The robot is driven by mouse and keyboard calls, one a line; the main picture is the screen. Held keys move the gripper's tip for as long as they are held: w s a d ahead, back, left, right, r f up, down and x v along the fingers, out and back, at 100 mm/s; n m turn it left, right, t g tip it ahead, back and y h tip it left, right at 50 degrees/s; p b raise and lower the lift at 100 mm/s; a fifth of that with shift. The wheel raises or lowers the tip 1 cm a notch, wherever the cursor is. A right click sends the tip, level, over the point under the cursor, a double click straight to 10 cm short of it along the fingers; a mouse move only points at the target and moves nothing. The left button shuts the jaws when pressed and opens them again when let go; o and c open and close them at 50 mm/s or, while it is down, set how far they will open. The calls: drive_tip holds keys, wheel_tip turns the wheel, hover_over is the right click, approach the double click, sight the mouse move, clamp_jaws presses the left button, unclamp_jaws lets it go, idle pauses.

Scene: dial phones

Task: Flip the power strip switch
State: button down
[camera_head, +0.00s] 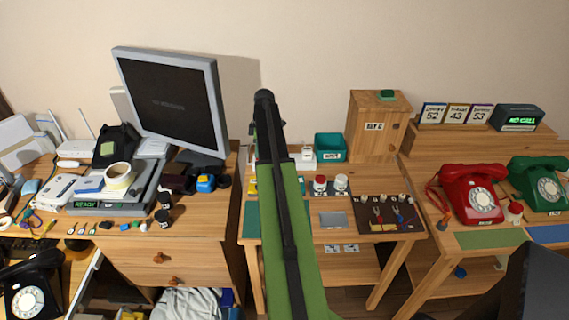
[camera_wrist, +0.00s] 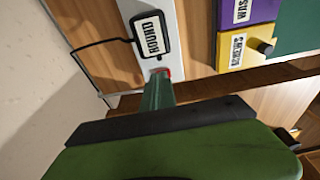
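The white power strip (camera_wrist: 166,48) shows in the wrist view, running from the top edge down to my gripper. A black-edged plug or tag marked "ROUND" (camera_wrist: 149,34) sits on it with a black cord. A small red piece, apparently the switch (camera_wrist: 162,72), shows right at the tip of my gripper (camera_wrist: 158,88), partly hidden by it. I cannot tell whether the tip touches it. My gripper looks like one narrow dark green piece, fingers together, holding nothing visible.
Purple (camera_wrist: 246,12) and yellow (camera_wrist: 240,48) labelled blocks lie right of the strip. In the head view, a monitor (camera_head: 168,100) stands left of my arm, a wooden box (camera_head: 375,125) and teal bin (camera_head: 331,147) to the right. Red (camera_head: 472,195) and green phones (camera_head: 541,183) stand farther right.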

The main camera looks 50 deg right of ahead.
drive_tip(key=shift+r, duration=0.15)
wheel_tip(320, 180, up, 7)
drive_tip(key=p, duration=0.7)
drive_tip(key=shift+f, duration=0.2)
